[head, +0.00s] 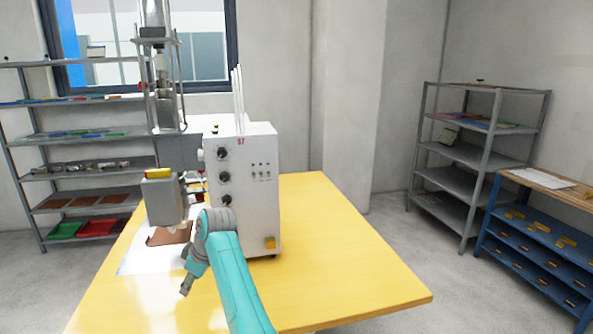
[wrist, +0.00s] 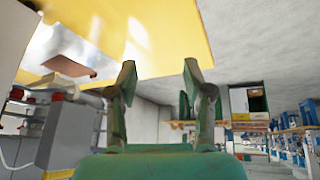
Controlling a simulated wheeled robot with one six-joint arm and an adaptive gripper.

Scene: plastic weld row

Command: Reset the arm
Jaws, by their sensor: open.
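My teal arm reaches over the yellow table (head: 345,265) in the head view. My gripper (head: 186,285) is at the near left part of the table, in front of the white machine cabinet and apart from it. In the wrist view my gripper (wrist: 160,76) has its two fingers wide apart with nothing between them. The table (wrist: 225,30) fills the top of that view, which looks upside down. How high the fingers are above the table is hard to tell.
A white control cabinet (head: 255,205) with knobs and a press column (head: 165,200) stand on the table's left half. A brown sheet (head: 168,235) lies by the press. The table's right side is clear. Grey shelves (head: 470,155) and a blue rack (head: 530,255) stand right.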

